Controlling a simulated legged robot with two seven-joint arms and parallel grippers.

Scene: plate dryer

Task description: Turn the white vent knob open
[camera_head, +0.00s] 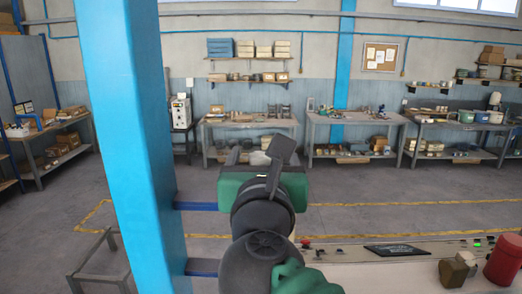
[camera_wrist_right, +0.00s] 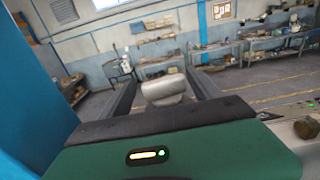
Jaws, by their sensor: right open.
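My right gripper (camera_head: 260,150) reaches forward in the middle of the head view, its green body and black wrist covering what lies behind. Its two dark fingers are spread apart. In the right wrist view the open fingers (camera_wrist_right: 163,80) stand on either side of a pale rounded piece (camera_wrist_right: 166,90), which looks like the white vent knob. A small pale part (camera_head: 259,158) also shows between the fingers in the head view. I cannot tell whether either finger touches it. The base of the knob is hidden by the gripper. My left gripper is not in view.
A thick blue column (camera_head: 130,130) stands close on the left, with short blue bars (camera_head: 200,267) behind my arm. Workbenches stand far back.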

